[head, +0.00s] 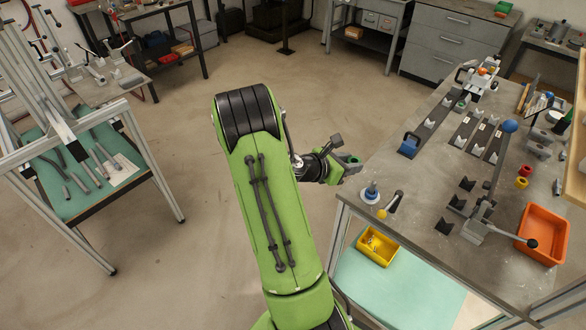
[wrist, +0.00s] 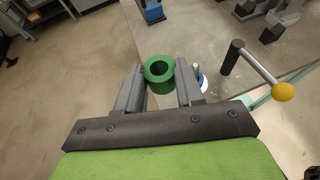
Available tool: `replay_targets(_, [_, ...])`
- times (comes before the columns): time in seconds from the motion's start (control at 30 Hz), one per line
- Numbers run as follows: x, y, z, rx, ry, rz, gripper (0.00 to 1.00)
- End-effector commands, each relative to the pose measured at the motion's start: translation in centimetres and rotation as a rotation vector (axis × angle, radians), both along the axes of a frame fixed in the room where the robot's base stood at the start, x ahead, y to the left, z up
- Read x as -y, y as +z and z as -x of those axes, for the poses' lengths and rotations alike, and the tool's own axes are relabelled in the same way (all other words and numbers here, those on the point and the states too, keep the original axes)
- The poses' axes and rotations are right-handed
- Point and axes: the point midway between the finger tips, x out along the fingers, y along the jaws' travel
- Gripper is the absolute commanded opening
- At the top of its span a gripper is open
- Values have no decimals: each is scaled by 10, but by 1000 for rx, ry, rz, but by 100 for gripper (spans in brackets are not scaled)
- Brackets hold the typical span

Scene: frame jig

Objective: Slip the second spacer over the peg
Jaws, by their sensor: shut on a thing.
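My gripper (wrist: 158,88) is shut on a green ring-shaped spacer (wrist: 159,70), held upright between the two fingers with its hole facing up. In the head view the green spacer (head: 352,161) shows at the end of my gripper (head: 342,163), off the table's left edge. The peg stand (head: 371,192) is near the table's front left corner, with a white round base and a blue part around its upright. In the wrist view only a sliver of the stand (wrist: 204,82) shows behind the right finger. The spacer is apart from the peg.
A lever with a yellow knob (head: 382,213) stands right beside the peg stand. A red ring (head: 521,183) and a yellow ring (head: 526,170) sit farther right, near an orange bin (head: 541,233). A blue-ended clamp (head: 409,146) lies behind. A yellow bin (head: 377,247) is below the tabletop.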

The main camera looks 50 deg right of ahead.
Motion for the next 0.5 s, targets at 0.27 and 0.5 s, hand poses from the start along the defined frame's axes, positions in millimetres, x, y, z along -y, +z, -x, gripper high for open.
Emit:
replay_targets(0.27, [24, 16, 61, -5, -125, 14, 6])
replay_targets(0.5, [24, 5, 62, -5, -126, 14, 6])
